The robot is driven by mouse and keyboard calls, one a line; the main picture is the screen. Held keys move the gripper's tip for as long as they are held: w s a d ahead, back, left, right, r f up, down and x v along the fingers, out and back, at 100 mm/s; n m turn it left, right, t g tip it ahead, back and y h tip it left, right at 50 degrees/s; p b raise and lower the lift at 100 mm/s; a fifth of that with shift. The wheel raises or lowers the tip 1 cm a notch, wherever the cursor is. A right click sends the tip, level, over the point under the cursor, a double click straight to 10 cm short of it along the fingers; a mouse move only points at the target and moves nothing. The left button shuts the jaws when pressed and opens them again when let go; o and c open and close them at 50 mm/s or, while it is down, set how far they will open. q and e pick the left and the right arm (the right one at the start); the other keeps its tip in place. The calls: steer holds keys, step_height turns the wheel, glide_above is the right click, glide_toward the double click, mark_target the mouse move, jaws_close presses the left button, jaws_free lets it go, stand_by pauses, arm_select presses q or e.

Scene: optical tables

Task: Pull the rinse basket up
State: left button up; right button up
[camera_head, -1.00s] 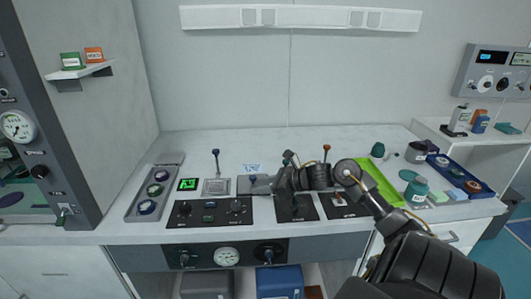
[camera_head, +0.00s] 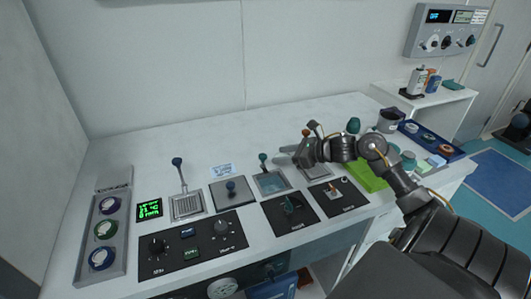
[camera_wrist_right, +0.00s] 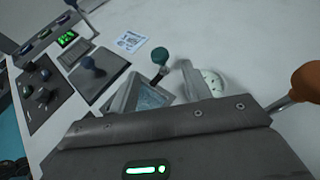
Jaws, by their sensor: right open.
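My right gripper (camera_head: 304,152) is above the back row of wells, next to an orange-brown knob (camera_head: 306,132). It is open and I see nothing held. A teal-knobbed handle (camera_head: 263,158) rises from a well with blue liquid (camera_head: 271,184), left of the gripper. In the right wrist view, the teal knob (camera_wrist_right: 160,55) and the blue well (camera_wrist_right: 152,97) are ahead, and the orange knob (camera_wrist_right: 305,82) on its metal rod is close at the right. A blue-knobbed handle (camera_head: 177,162) stands over a grey mesh (camera_head: 187,205) further left. No label shows which basket is for rinse.
A grey lid with a blue knob (camera_head: 231,189) lies between the mesh and blue well. Black control panels (camera_head: 190,247) line the front. A green tray (camera_head: 367,181) and a blue tray (camera_head: 459,156) are at right.

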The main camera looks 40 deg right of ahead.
mark_target(266, 156)
steer(key=shift+w+a+p, duration=0.25)
steer(key=shift+w+p, duration=0.05)
steer(key=shift+p, duration=0.05)
steer(key=p+x, duration=0.1)
steer(key=x, duration=0.7)
steer(key=shift+w+f+p, duration=0.1)
steer(key=shift+w+p, duration=0.1)
steer(key=shift+p, duration=0.2)
steer(key=shift+w+a+f, duration=0.2)
steer(key=shift+w+f, duration=0.05)
steer(key=shift+w, duration=0.1)
arm_select(q)
steer(key=shift+s+d+r, duration=0.1)
steer(key=shift+s+r, duration=0.25)
steer(key=shift+r, duration=0.25)
steer(key=shift+s+r, duration=0.35)
steer(key=shift+r, duration=0.25)
steer(key=shift+a, duration=0.2)
arm_select(e)
jaws_close()
